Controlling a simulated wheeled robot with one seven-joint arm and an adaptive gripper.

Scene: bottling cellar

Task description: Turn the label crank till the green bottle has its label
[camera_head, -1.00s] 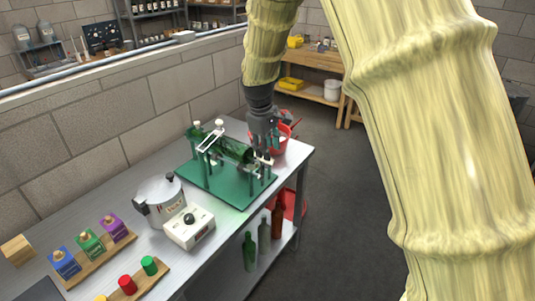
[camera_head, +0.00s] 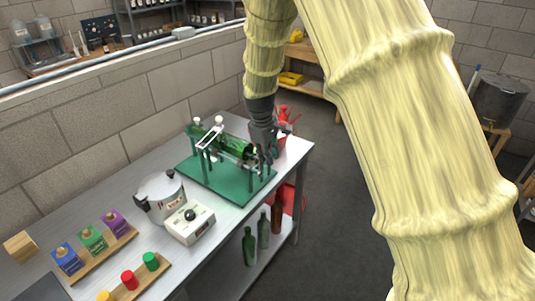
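The green bottle (camera_head: 227,142) lies on its side in the labelling machine, whose green base plate (camera_head: 213,184) rests on the metal table. The machine has green posts and a pale frame with white knobs above the bottle. My gripper (camera_head: 268,157) points down at the machine's right end, where the crank would be. The crank itself is too small and covered to make out. I cannot tell whether the fingers are open or shut, or whether they touch the crank. No label can be made out on the bottle at this size.
A silver pot (camera_head: 161,196) and a white box with a black knob (camera_head: 189,221) stand left of the machine. Small coloured boxes (camera_head: 93,239) and coloured caps (camera_head: 129,280) sit on wooden boards. A red container (camera_head: 283,137) is behind my gripper. Bottles (camera_head: 264,229) stand on the lower shelf.

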